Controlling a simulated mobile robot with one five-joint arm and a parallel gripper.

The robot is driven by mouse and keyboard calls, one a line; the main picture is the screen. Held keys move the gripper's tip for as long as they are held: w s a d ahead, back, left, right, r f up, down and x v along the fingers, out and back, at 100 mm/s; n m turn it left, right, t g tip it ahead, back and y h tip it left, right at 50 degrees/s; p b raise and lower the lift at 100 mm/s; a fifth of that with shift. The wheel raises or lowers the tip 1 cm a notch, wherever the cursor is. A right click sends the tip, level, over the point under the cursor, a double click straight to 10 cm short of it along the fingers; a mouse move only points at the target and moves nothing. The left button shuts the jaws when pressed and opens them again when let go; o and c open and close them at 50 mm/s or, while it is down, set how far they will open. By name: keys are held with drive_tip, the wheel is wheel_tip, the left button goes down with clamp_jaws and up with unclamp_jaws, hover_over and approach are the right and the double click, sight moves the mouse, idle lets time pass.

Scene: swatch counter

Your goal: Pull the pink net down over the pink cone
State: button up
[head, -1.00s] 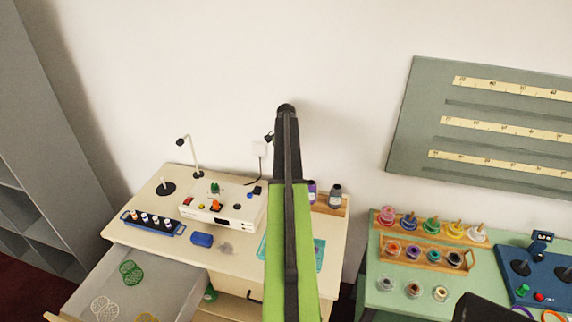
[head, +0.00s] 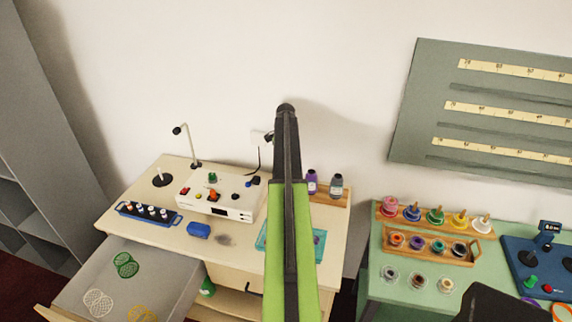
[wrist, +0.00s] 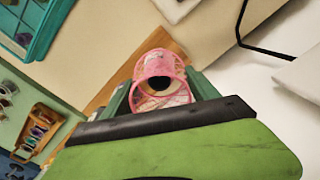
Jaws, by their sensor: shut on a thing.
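The pink net (wrist: 150,68), a mesh tube with open rings, is between the fingers of my gripper (wrist: 160,88) in the wrist view. The fingers are shut on it, and a dark round shape shows through its opening. In the head view my raised arm hides the gripper and the net. The pink cone (head: 389,206) appears at the left end of a wooden rack on the green table, to the right of my arm. The gripper and net are apart from it.
Blue, green, yellow and white cones stand along the wooden rack (head: 408,214), with spools in front. Left is a cream desk (head: 150,228) with a white control box (head: 225,203), a lamp and an open drawer (head: 70,290) holding other nets. A grey ruler board (head: 410,120) hangs on the wall.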

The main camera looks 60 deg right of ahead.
drive_tip(key=shift+f+b, duration=3.15)
drive_tip(key=shift+f, duration=0.2)
drive_tip(key=o, duration=1.4)
drive_tip(key=shift+c, duration=0.2)
wheel_tip(320, 180, up, 18)
drive_tip(key=p, duration=1.7)
drive_tip(key=shift+f, duration=0.25)
